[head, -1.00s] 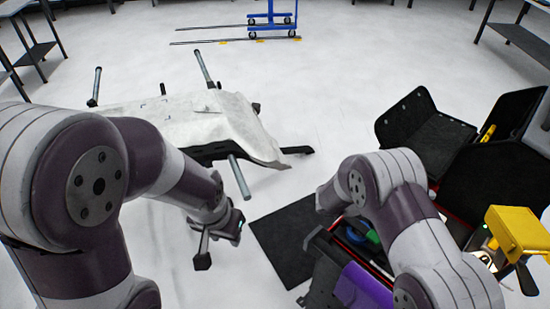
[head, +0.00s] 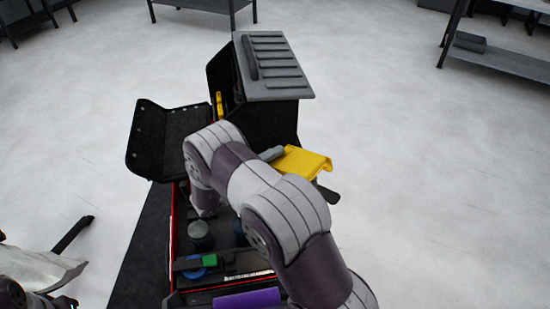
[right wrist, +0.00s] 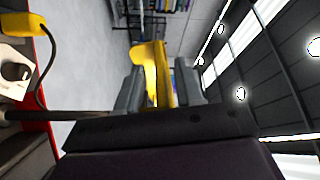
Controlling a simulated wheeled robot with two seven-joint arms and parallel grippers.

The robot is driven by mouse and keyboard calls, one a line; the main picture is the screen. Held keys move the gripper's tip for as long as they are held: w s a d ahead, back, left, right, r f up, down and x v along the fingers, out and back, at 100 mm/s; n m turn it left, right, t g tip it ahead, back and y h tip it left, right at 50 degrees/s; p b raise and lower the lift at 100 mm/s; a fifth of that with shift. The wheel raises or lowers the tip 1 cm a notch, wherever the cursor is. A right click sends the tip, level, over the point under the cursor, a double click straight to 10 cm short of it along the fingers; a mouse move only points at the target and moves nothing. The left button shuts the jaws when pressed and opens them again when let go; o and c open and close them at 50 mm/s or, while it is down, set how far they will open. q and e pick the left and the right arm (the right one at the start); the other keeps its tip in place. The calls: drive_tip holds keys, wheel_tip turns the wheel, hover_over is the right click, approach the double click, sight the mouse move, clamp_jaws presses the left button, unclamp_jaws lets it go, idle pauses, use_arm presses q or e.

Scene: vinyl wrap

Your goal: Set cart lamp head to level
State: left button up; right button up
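The yellow lamp head (head: 302,161) is at the right side of the cart (head: 172,240) in the head view, its top face slightly tilted. My right gripper (head: 271,154) reaches it from the left and is mostly hidden behind my arm in that view. In the right wrist view my right gripper (right wrist: 160,85) has the lamp head (right wrist: 152,60) between its two grey fingers. The yellow part nearly fills the narrow gap, so the fingers look closed on it. My left arm shows only at the lower left edge of the head view; its fingers are out of frame.
A purple item (head: 246,298) and other goods lie in the cart. A dark cable (right wrist: 40,75) shows in the right wrist view. The floor right of the cart is clear.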

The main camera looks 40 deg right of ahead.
drive_tip(key=shift+s+r, duration=0.1)
drive_tip(key=shift+s, duration=0.1)
clamp_jaws()
drive_tip(key=shift+w, duration=0.15)
drive_tip(key=shift+r+m+y+b, duration=0.3)
drive_tip(key=shift+r+m+b, duration=0.6)
drive_tip(key=shift+m, duration=0.3)
drive_tip(key=shift+r+m, duration=0.3)
drive_tip(key=shift+r, duration=0.15)
drive_tip(key=shift+w, duration=0.1)
unclamp_jaws()
drive_tip(key=shift+a, duration=0.1)
